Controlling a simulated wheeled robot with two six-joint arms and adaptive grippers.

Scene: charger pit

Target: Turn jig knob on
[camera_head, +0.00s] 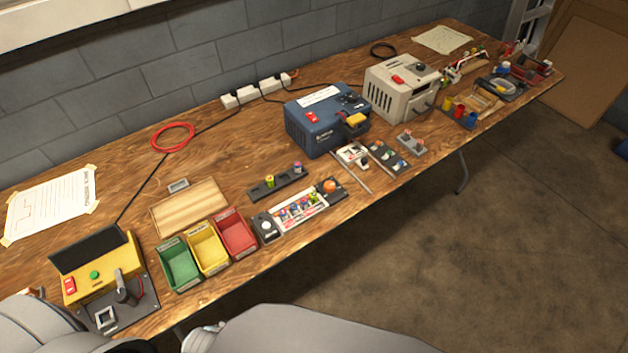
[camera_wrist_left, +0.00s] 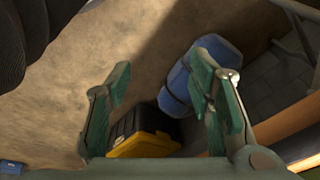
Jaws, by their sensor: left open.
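A yellow jig box (camera_head: 97,272) with a dark slanted panel, a red switch (camera_head: 70,285) and a green button (camera_head: 94,275) stands at the table's near left end. A dark plate with a black upright clamp-like part (camera_head: 125,287) lies in front of it. A narrow fixture (camera_head: 296,211) further right carries a white round knob (camera_head: 266,226) and an orange knob (camera_head: 331,186). I cannot tell which knob is the jig's, or its setting. My left gripper (camera_wrist_left: 166,75) is open and empty, over the floor in the left wrist view. My right gripper is not seen.
Green, yellow and red bins (camera_head: 180,268) stand right of the jig, with a wooden board (camera_head: 189,207) behind. Blue (camera_head: 320,128) and beige (camera_head: 392,92) boxes stand further along. A blue roll (camera_wrist_left: 178,82) and a black-and-yellow box (camera_wrist_left: 145,135) lie on the floor.

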